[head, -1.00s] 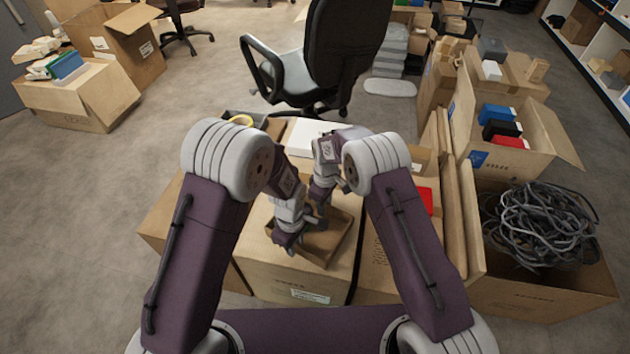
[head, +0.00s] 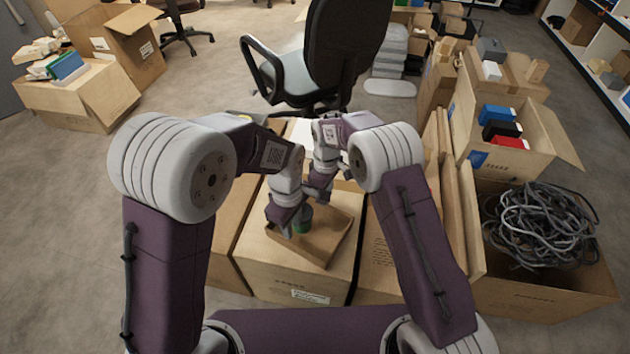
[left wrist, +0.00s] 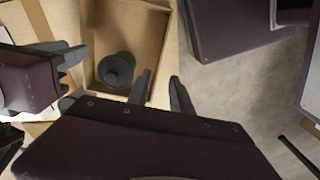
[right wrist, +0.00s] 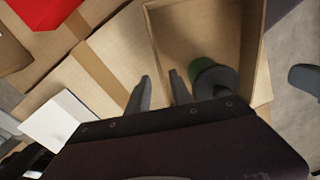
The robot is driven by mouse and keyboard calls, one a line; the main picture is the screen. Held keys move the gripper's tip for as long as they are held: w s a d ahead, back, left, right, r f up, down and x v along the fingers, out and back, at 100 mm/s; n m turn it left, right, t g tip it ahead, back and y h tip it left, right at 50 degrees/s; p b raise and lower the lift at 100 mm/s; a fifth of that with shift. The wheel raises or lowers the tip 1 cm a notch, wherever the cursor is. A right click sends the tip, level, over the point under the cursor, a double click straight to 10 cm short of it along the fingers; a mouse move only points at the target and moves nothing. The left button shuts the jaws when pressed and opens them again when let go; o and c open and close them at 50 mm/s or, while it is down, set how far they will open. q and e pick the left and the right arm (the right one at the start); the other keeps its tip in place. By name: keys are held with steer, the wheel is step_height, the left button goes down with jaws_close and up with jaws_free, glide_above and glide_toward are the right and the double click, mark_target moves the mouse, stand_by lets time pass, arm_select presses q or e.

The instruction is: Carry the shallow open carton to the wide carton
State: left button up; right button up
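The shallow open carton (head: 335,245) is a low brown tray lying askew on top of a closed carton (head: 290,278). A green, dark-topped round item (head: 302,221) stands inside it, also seen in the left wrist view (left wrist: 116,70). My left gripper (left wrist: 160,85) is open, its fingers seemingly on either side of one carton wall. My right gripper (right wrist: 160,85) is open over the opposite wall, which shows between its fingers. Contact is unclear in both. Several cartons stand around; I cannot tell which is the wide one.
At right, an open carton (head: 512,158) holds blue, black and red items. Another open carton (head: 540,300) holds tangled dark cable (head: 540,225). Flat cardboard panels (head: 455,215) stand beside it. An office chair (head: 340,55) is behind.

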step_height(320, 180, up, 6)
stand_by(0.5)
